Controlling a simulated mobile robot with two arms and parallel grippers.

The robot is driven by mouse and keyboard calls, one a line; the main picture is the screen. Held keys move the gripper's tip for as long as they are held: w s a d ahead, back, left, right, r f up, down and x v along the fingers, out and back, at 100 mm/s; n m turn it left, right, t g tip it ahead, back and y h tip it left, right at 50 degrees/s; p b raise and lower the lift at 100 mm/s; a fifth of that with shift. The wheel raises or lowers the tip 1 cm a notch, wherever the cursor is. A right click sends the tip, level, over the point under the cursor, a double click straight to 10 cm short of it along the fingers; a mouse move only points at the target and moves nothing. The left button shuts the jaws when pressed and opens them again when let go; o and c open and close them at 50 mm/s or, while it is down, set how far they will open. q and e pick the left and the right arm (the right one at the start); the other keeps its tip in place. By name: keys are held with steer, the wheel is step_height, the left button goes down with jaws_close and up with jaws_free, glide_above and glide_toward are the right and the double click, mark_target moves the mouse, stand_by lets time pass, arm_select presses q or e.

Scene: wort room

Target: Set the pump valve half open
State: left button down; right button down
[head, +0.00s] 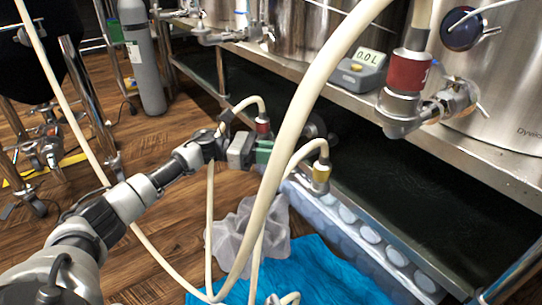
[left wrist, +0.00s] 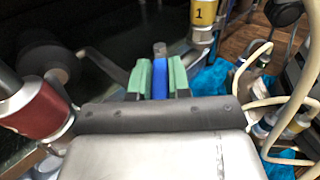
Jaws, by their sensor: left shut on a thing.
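My left gripper (head: 263,151) reaches in beside the steel rack, low by the pump fittings. In the left wrist view its green fingers (left wrist: 159,82) are shut on a blue handle (left wrist: 160,64), which appears to be the pump valve's. The handle stands upright in that picture, and its pivot is hidden. In the head view the gripper and a hose hide the handle. A yellow-banded coupling marked 1 (left wrist: 205,13) is just beyond the fingers; it also shows in the head view (head: 321,174). A red-banded coupling (head: 262,126) lies behind the gripper. My right gripper is not in view.
A thick cream hose (head: 297,110) crosses in front of the rack, close to my gripper. Steel kettles (head: 490,75) stand on the rack beside a display reading 0.0 L (head: 362,70). A blue cloth (head: 325,275) and a translucent crumpled bag (head: 245,232) lie on the floor.

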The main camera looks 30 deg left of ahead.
arm_select(q)
steer(key=c, duration=1.1)
jaws_free()
steer(key=shift+o, duration=0.2)
steer(key=p+v, duration=0.4)
steer(key=v, duration=0.6)
steer(key=shift+s+a+p, duration=0.15)
steer(key=shift+a+p, duration=0.15)
steer(key=shift+a, duration=0.1)
